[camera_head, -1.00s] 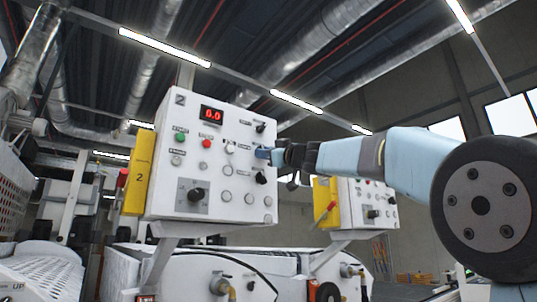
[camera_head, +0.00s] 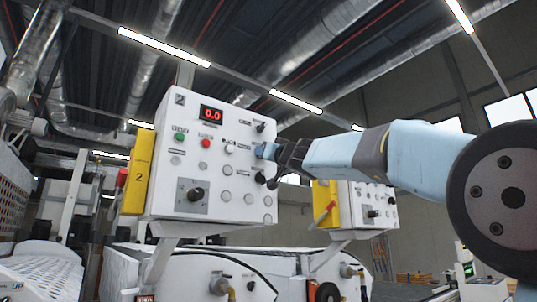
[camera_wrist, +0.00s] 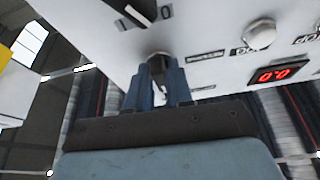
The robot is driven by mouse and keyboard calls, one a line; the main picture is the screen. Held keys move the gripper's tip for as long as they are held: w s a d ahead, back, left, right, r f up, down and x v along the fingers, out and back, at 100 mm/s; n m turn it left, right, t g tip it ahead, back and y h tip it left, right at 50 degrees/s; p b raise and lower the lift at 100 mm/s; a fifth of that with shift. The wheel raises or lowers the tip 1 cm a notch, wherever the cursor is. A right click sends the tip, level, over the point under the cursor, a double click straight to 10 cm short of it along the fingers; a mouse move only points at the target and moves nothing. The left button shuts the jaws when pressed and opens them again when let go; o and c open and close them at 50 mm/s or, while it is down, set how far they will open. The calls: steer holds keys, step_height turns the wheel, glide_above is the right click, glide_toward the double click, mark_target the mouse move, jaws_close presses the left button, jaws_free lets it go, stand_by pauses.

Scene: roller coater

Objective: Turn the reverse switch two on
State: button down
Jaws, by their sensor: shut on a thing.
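A white control panel (camera_head: 212,165) marked 2 stands in front of me, with a red display (camera_head: 211,113) reading 0.0. My gripper (camera_head: 264,151) is at the panel's right edge, between an upper black knob (camera_head: 261,127) and a lower black knob (camera_head: 260,178). In the wrist view my gripper (camera_wrist: 165,72) is shut on a small switch (camera_wrist: 158,57) on the panel face. The fingers hide most of this switch, so I cannot tell its position. Its label is too small to read.
The panel carries a green button (camera_head: 179,137), a red button (camera_head: 205,143), several pale round buttons and a large black knob (camera_head: 195,194). A yellow box (camera_head: 138,172) is on its left side. A second white panel (camera_head: 370,202) stands behind, below my arm.

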steer(key=m+h, duration=0.1)
steer(key=m, duration=0.2)
steer(key=m+t+h, duration=0.1)
steer(key=m+h, duration=0.1)
steer(key=m, duration=0.2)
steer(key=shift+s+r, duration=0.1)
steer(key=shift+m+h, duration=0.3)
steer(key=shift+m, duration=0.1)
steer(key=c, duration=1.1)
jaws_free()
